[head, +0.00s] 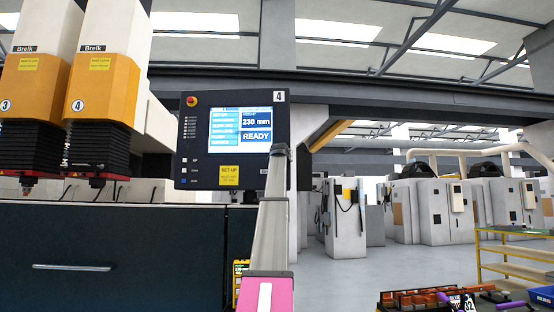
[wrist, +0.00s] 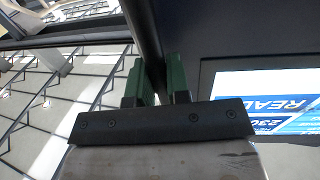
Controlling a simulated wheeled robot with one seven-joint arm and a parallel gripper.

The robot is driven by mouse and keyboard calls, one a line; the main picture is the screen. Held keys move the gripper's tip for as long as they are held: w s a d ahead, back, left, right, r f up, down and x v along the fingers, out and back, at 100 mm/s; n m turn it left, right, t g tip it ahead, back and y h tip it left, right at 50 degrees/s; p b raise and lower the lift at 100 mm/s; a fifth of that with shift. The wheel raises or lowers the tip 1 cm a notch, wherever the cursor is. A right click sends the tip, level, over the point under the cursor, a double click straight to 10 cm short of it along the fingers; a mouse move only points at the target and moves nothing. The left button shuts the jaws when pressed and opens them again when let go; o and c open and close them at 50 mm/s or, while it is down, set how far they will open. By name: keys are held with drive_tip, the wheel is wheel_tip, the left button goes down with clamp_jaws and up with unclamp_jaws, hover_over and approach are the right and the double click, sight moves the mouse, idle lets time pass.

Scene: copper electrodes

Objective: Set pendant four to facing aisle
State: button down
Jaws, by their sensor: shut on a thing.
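Pendant four (head: 233,142) is a dark control box marked 4, with a lit screen reading 230 mm and READY, a red button and a yellow SET UP label. Its screen faces me in the head view. My gripper (head: 281,152) is at its right edge, its fingertips hidden there. In the wrist view my gripper (wrist: 160,82) has its green fingers shut on a dark upright bar at the edge of pendant four (wrist: 235,45). The screen shows upside down at the right of that view.
Two orange and white machine heads marked 3 and 4 (head: 100,90) hang at the left above a dark cabinet (head: 110,250). Grey machine cabinets (head: 420,210) stand far right across open floor. A yellow-framed cart (head: 510,260) and a crate of copper pieces (head: 415,300) are at lower right.

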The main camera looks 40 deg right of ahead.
drive_tip(key=shift+w+d, duration=0.15)
drive_tip(key=shift+d, duration=0.5)
drive_tip(key=shift+w+d, duration=0.15)
drive_tip(key=shift+d, duration=0.45)
drive_tip(key=c, duration=1.1)
unclamp_jaws()
drive_tip(key=v, duration=1)
drive_tip(key=shift+s+a, duration=0.25)
drive_tip(key=shift+a, duration=0.05)
